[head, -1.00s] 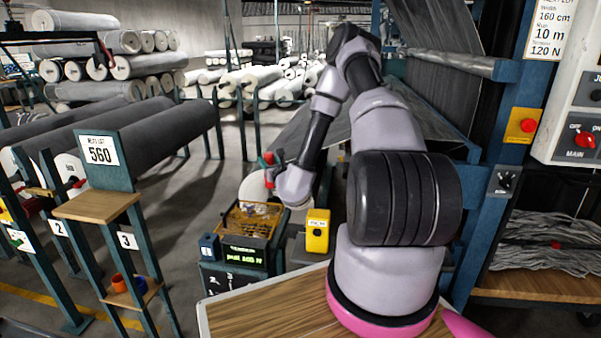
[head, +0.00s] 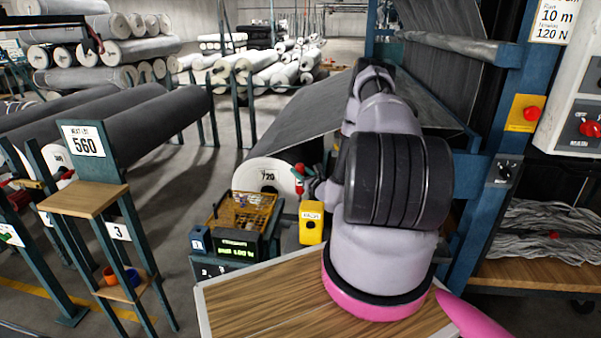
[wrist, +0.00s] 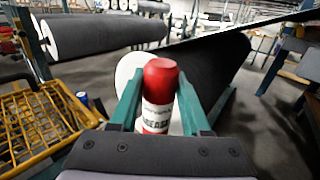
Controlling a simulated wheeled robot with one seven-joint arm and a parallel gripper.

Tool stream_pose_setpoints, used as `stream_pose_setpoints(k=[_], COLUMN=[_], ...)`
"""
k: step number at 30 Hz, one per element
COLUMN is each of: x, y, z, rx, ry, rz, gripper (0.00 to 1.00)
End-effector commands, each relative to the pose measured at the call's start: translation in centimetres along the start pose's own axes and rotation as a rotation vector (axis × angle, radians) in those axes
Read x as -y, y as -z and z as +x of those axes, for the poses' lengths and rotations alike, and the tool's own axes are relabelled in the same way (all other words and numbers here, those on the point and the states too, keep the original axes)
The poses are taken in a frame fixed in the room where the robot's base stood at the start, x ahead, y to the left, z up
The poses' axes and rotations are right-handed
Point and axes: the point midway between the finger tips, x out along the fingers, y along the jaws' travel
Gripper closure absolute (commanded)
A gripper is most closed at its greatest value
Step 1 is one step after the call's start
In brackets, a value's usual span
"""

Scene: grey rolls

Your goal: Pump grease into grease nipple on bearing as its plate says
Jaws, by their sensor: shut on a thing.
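My gripper (wrist: 158,103) is shut on a red and white grease canister (wrist: 160,85), one teal finger on each side. The canister stands upright in the wrist view, with a red top and a label that reads partly as "GREASE". In the head view my gripper (head: 305,180) is past the yellow box, with the red of the canister (head: 298,172) in front of the end of a large roll marked 720 (head: 262,178). I cannot make out the bearing, its nipple or its plate. My arm hides part of that area.
A yellow wire basket (head: 240,212) stands left of the yellow box (head: 311,222); the basket also shows in the wrist view (wrist: 35,125). A small lit display (head: 238,250) sits below it. A post marked 560 (head: 87,141) and dark rolls stand left. Bare floor lies between.

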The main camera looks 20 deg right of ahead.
Motion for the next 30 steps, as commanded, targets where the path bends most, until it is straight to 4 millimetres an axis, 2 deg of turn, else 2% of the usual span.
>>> stream_pose_setpoints(k=[5, 21, 30], x=[0.0, -0.1, 0.0], y=[0.3, 4.9, 5.8], z=[-0.1, -0.1, -0.1], rx=[-0.001, 0.000, 0.000], ry=[0.000, 0.000, 0.000], rz=[-0.001, -0.001, -0.001], gripper=[1.00, 1.00, 1.00])
